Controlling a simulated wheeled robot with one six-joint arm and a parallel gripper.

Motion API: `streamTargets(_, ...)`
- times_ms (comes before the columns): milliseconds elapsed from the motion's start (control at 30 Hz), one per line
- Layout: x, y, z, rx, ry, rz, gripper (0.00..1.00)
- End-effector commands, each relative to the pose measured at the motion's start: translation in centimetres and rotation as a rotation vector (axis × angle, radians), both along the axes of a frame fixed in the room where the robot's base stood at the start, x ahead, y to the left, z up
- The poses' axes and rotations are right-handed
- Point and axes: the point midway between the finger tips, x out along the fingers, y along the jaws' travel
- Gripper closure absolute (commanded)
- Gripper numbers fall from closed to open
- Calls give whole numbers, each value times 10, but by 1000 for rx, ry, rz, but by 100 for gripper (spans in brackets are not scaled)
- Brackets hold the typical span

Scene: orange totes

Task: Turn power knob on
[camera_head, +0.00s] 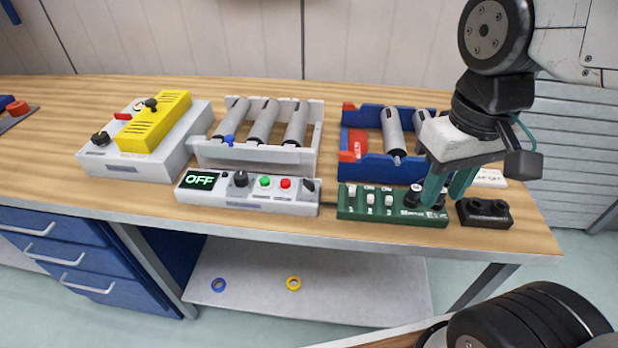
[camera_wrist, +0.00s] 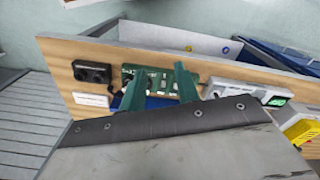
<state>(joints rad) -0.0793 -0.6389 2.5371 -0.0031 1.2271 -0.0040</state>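The grey control box (camera_head: 247,194) has a lit display (camera_head: 201,180) reading OFF, a black knob (camera_head: 241,179), a green button, a red button and another black control (camera_head: 308,186) at its right end. The green switch panel (camera_head: 391,212) to its right carries white switches and black knobs (camera_head: 411,195); it also shows in the wrist view (camera_wrist: 158,84). I cannot tell which knob is the power knob. My gripper (camera_head: 444,199) is over the panel's right end, green fingers apart. The wrist view shows a gap between its fingertips (camera_wrist: 159,67). Contact with the knob there is unclear.
A black two-hole block (camera_head: 484,212) sits right of the green panel. A blue tray (camera_head: 370,171) and a white tray (camera_head: 255,155) of grey cylinders stand behind. A grey box with a yellow cover (camera_head: 155,121) is at left. The table's front edge is close.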

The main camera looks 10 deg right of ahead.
Motion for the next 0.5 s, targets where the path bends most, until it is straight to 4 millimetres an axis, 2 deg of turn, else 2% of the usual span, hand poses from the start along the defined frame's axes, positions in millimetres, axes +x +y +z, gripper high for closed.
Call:
streamTargets(267, 79, 59, -26, -20, 121, 194, 68)
streamTargets(500, 148, 121, -62, -27, 130, 333, 68)
